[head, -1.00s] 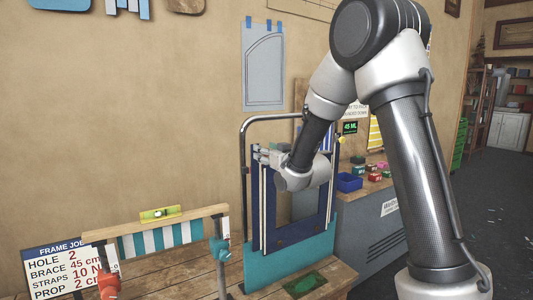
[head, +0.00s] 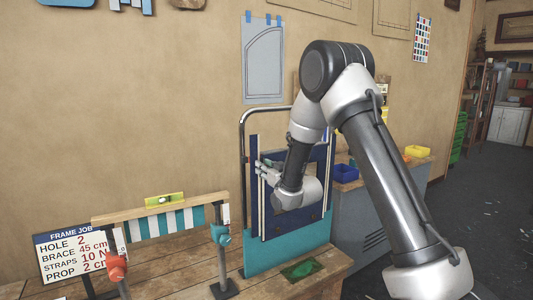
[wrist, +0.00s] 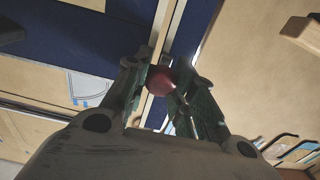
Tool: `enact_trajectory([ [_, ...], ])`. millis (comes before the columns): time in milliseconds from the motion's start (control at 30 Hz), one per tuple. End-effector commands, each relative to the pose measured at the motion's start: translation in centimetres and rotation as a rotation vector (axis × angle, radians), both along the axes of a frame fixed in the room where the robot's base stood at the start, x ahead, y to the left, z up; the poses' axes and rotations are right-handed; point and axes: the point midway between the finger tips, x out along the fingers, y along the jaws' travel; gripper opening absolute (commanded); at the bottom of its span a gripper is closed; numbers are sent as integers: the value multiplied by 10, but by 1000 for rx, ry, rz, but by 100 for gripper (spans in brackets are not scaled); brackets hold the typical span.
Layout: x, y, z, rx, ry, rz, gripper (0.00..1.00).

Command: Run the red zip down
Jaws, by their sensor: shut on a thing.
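A dark blue canvas panel (head: 263,230) with a teal lower part (head: 290,248) hangs upright in a metal tube frame (head: 242,135). Pale vertical strips run down its left side. My gripper (head: 262,170) is at the left side of the panel, in its upper half. In the wrist view my gripper (wrist: 167,90) is shut on a small round red pull (wrist: 159,83), which sits between the fingertips against a pale strip (wrist: 163,30) beside the blue cloth. The red pull is hidden in the head view.
A wooden bench (head: 190,268) carries a striped awning frame (head: 160,222) with a level on top, and orange and teal clamps. A green piece (head: 303,269) lies at the bench's right. Blue (head: 346,172) and yellow (head: 417,151) bins stand behind my arm.

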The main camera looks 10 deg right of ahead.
Motion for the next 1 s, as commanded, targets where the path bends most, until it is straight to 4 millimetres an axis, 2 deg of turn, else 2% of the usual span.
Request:
enact_trajectory([
  [33,2,0,-24,-3,13,0,0],
  [100,3,0,-49,-3,12,0,0],
  [400,2,0,-156,-2,10,0,0],
  [600,2,0,-217,-2,8,0,0],
  [800,2,0,-262,-1,6,0,0],
  [1000,3,0,-285,-1,4,0,0],
])
